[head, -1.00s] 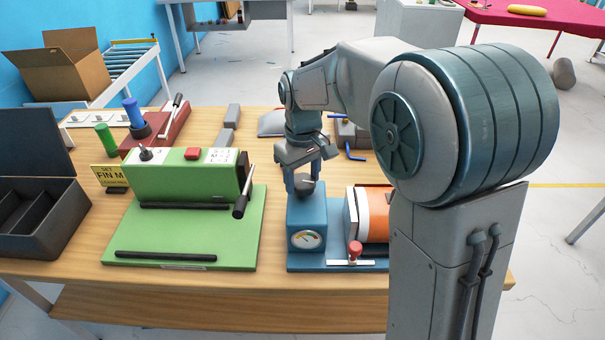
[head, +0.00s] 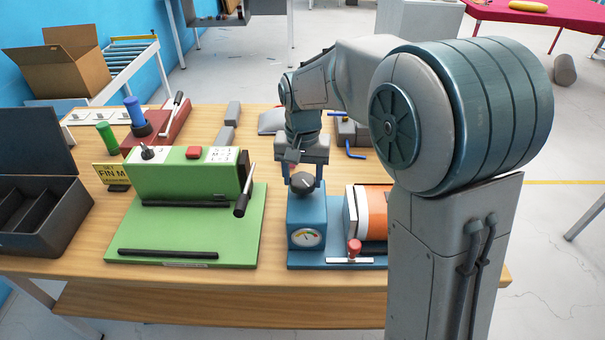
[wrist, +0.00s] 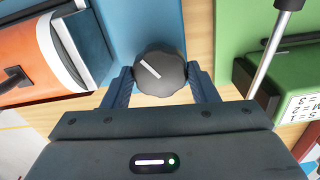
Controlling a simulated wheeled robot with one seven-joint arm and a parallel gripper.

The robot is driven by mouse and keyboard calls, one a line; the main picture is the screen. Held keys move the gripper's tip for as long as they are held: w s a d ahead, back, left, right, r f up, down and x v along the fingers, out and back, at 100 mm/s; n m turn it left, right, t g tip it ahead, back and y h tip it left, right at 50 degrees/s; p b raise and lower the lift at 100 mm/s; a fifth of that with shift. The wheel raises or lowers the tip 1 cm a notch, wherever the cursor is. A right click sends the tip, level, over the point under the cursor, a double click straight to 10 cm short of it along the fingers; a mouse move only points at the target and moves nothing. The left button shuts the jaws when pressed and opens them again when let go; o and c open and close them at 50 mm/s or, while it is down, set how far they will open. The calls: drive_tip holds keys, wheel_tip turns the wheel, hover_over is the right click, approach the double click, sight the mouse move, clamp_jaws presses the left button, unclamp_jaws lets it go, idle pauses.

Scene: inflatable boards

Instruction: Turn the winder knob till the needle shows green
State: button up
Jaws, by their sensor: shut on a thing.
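The winder knob (head: 303,183) is dark and round, on top of the blue winder box (head: 306,213). In the wrist view the knob (wrist: 160,74) shows a white line slanting from upper left to lower right. My gripper (head: 304,178) points down over the box, its blue fingers on opposite sides of the knob. The fingers also show in the wrist view (wrist: 158,88), shut on the knob. The gauge (head: 307,237) on the box front has a white face with a coloured band and a thin needle. The needle's exact colour zone is too small to tell.
An orange and white roll (head: 367,215) with a red-topped lever (head: 354,247) stands right of the box. A green machine (head: 185,178) with a black-handled lever (head: 243,195) stands left. A black case (head: 40,240) lies open at far left.

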sight(302, 180)
drive_tip(key=shift+m, duration=0.3)
drive_tip(key=o, duration=1)
wheel_tip(302, 180, up, 14)
drive_tip(key=shift+f, duration=0.1)
